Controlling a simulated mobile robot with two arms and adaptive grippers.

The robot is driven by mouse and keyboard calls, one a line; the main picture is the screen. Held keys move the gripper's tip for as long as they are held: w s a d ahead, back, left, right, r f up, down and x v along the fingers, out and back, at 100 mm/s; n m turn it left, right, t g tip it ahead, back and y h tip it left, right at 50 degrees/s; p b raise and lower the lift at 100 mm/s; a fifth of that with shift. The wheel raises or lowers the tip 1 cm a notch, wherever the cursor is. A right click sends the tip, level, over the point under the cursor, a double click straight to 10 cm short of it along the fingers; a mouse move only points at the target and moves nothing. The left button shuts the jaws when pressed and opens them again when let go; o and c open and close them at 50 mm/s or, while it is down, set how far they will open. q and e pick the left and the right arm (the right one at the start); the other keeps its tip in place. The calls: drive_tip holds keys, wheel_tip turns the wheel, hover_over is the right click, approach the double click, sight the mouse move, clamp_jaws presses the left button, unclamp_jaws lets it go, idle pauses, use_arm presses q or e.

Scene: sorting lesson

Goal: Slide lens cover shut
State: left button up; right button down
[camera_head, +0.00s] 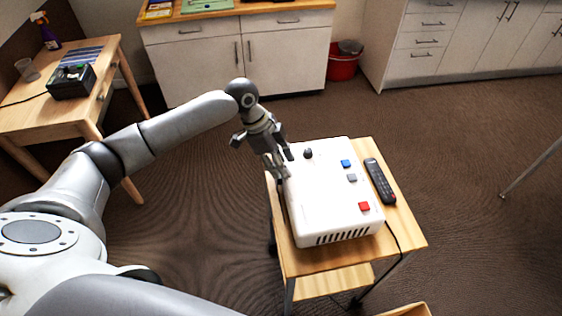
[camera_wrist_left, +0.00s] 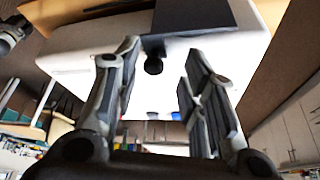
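A white projector-like box (camera_head: 330,205) stands on a small wooden cart. A round black knob (camera_head: 308,153) sits on its top near the far end. In the left wrist view a dark knob (camera_wrist_left: 153,65) shows between the fingers, below a dark grey strip and a dark flat panel (camera_wrist_left: 195,14) on the white box (camera_wrist_left: 90,42). I cannot tell for sure which dark part is the lens cover. My left gripper (camera_head: 284,167) is at the box's far left edge. Its fingers (camera_wrist_left: 160,50) are apart, with nothing visibly clasped. My right gripper is out of view.
On the box are blue (camera_head: 346,163), grey (camera_head: 352,178) and red (camera_head: 364,206) buttons. A black remote (camera_head: 380,181) lies beside it on the cart (camera_head: 405,238). A wooden desk (camera_head: 100,60) stands left, cabinets (camera_head: 240,62) behind. Floor (camera_head: 460,160) is open to the right.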

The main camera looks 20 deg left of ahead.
use_arm(q)
drive_tip(key=shift+s+r, duration=0.1)
drive_tip(key=shift+r, duration=0.05)
drive_tip(key=v, duration=1.1)
drive_tip(key=shift+a+r, duration=0.2)
drive_tip(key=shift+r, duration=0.15)
